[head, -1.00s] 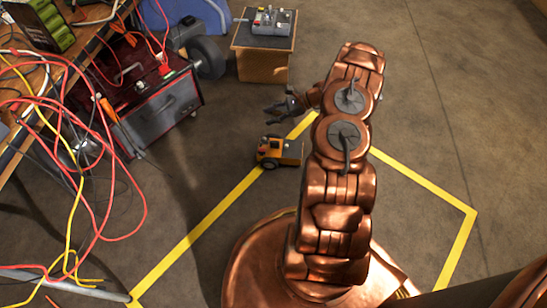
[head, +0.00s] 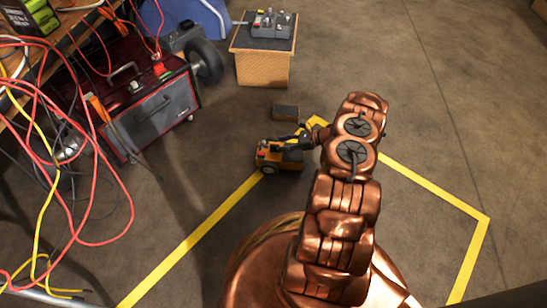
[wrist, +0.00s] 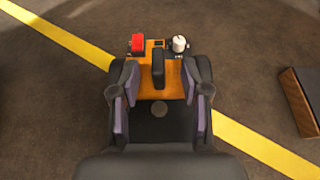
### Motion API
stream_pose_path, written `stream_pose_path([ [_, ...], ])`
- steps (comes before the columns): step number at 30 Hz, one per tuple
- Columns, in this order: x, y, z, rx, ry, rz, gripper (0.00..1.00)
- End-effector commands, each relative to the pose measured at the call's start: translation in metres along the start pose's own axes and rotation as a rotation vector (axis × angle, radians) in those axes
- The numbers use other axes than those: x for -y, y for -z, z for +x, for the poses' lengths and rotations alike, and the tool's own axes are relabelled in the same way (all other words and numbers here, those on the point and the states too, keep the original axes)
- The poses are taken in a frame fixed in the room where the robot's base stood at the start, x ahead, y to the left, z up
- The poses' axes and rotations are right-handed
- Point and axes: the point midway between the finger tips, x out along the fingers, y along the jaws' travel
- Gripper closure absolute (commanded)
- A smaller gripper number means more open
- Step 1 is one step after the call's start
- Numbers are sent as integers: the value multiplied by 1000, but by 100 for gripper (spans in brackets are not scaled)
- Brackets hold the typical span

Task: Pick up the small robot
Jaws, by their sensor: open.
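The small robot (head: 279,156) is an orange and black wheeled block on the floor at the yellow line. In the wrist view its orange top (wrist: 172,83) shows between my fingers, with a red block and a white knob at its far end. My gripper (head: 290,143) is right at the small robot in the head view. In the wrist view my gripper (wrist: 158,105) is open, with one finger on each side of the orange body. I cannot tell whether the fingers touch it. The near part of the small robot is hidden by my gripper.
A small dark block (head: 286,111) lies on the floor just beyond the small robot. A wooden box (head: 263,67) with a grey device on top stands at the back. A red machine (head: 150,110) and tangled cables (head: 75,150) fill the left. Floor at the right is clear.

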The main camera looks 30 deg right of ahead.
Motion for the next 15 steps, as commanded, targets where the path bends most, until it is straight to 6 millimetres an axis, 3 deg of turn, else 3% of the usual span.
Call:
stream_pose_path([
  [9, -3, 0, 39, 1, -3, 2, 54],
  [15, -2, -2, 44, 0, 0, 2, 54],
])
